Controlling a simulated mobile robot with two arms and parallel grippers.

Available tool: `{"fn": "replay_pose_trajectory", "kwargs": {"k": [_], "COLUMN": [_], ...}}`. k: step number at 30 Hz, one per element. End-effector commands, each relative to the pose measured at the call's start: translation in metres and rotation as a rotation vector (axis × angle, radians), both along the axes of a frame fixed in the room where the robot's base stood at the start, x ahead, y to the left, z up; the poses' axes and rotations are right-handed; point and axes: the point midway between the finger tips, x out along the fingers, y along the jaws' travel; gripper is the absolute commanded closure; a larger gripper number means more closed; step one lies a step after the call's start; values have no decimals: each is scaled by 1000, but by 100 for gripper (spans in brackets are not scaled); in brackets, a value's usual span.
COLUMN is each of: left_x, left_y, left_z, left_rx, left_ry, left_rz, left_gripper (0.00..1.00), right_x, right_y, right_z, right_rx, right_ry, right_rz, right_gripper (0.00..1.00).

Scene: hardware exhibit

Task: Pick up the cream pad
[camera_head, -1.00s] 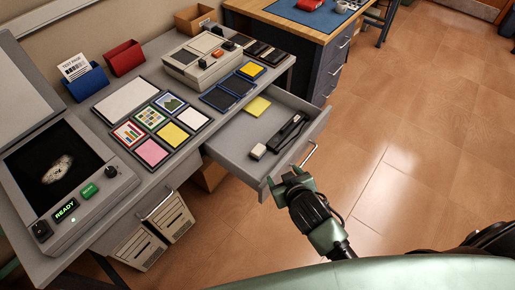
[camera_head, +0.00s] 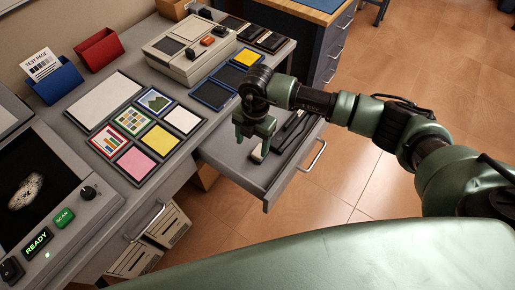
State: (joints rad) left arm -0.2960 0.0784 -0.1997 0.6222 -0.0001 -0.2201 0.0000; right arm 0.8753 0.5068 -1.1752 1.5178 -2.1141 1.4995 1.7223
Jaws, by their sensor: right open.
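A small cream block (camera_head: 257,154), likely the cream pad, lies in the open drawer (camera_head: 225,150) at the end of a dark tool (camera_head: 290,132). My right gripper (camera_head: 253,137) is over the drawer, fingers pointing down and apart, with nothing seen between them. Its fingertips appear just above and behind the block; I cannot tell the exact height gap. The gripper and arm hide part of the drawer, including where a yellow pad lay. My left gripper is not in view.
A grey desk carries a tray of coloured cards (camera_head: 159,139), an off-white card (camera_head: 183,119), a label machine (camera_head: 188,42), dark pads (camera_head: 213,94) and a scanner (camera_head: 40,190). The drawer's front wall and handle (camera_head: 315,157) stand close to the gripper.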

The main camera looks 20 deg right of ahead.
Motion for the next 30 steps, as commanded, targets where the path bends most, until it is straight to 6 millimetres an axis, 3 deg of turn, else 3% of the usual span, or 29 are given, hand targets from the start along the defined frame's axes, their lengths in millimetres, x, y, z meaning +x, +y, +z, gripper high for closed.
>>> {"fn": "replay_pose_trajectory", "kwargs": {"k": [4,13,20,28,29,30], "left_x": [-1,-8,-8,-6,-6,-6], "left_y": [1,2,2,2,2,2], "left_z": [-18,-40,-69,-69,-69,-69], "left_rx": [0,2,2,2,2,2], "left_ry": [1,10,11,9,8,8], "left_rz": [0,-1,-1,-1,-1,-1], "left_gripper": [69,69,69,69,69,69], "right_x": [6,5,4,4,4,4], "right_y": [-20,-20,-21,-20,-20,-20], "right_z": [-17,-45,-82,-83,-82,-82], "right_rx": [-77,-75,-74,-72,-72,-71], "right_ry": [-7,-7,-7,-7,-7,-8], "right_rz": [-28,-28,-27,-27,-26,-26], "right_gripper": [35,35,35,35,37,48]}}
